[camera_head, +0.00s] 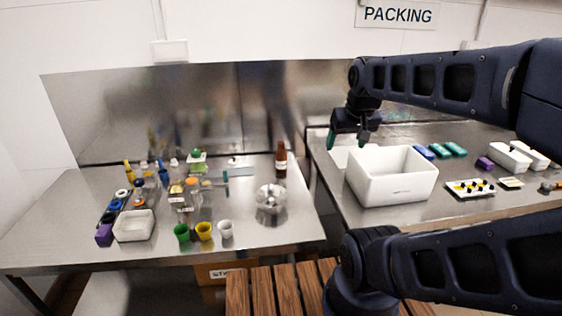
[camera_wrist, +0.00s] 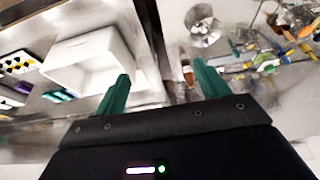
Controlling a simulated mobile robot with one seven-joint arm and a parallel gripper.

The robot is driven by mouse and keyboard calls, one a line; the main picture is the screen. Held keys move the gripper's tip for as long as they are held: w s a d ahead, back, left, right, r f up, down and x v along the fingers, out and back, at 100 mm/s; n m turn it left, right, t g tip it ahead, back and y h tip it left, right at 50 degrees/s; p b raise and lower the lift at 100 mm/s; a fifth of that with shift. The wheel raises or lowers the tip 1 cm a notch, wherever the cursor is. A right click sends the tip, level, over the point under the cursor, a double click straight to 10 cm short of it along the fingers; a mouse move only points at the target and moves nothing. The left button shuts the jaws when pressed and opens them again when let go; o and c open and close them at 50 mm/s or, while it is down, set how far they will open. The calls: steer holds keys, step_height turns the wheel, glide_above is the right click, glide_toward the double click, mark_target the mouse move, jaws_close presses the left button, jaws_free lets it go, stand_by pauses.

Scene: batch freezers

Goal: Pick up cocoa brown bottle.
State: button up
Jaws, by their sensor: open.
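A brown bottle (camera_head: 281,160) with a pale label stands upright at the back right of the left steel table. It also shows in the wrist view (camera_wrist: 187,74), close beside the right fingertip in the picture and well beyond it. My gripper (camera_head: 347,142) is open and empty, with its green fingers pointing down. In the head view it is to the right of the bottle, above the back left of the white bin. The wrist view shows the two fingers (camera_wrist: 161,72) wide apart with nothing held between them.
A metal bowl (camera_head: 270,199) stands in front of the bottle. Several cups, bottles and a white tray (camera_head: 134,226) crowd the table's left and middle. A white bin (camera_head: 391,176) stands on the right table. A narrow gap separates the tables.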

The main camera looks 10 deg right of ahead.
steer(key=shift+w, duration=0.1)
steer(key=m+g, duration=0.5)
steer(key=m, duration=1.5)
glide_above(281, 143)
steer(key=f, duration=1.7)
steer(key=shift+s+f, duration=0.25)
steer(key=shift+f, duration=0.15)
steer(key=shift+w+f+m, duration=0.15)
steer(key=shift+f+m, duration=0.15)
steer(key=shift+f, duration=0.15)
step_height(281, 143, down, 5)
steer(key=shift+r, duration=0.1)
steer(key=shift+w+f, duration=0.15)
steer(key=shift+f, duration=2.6)
jaws_close()
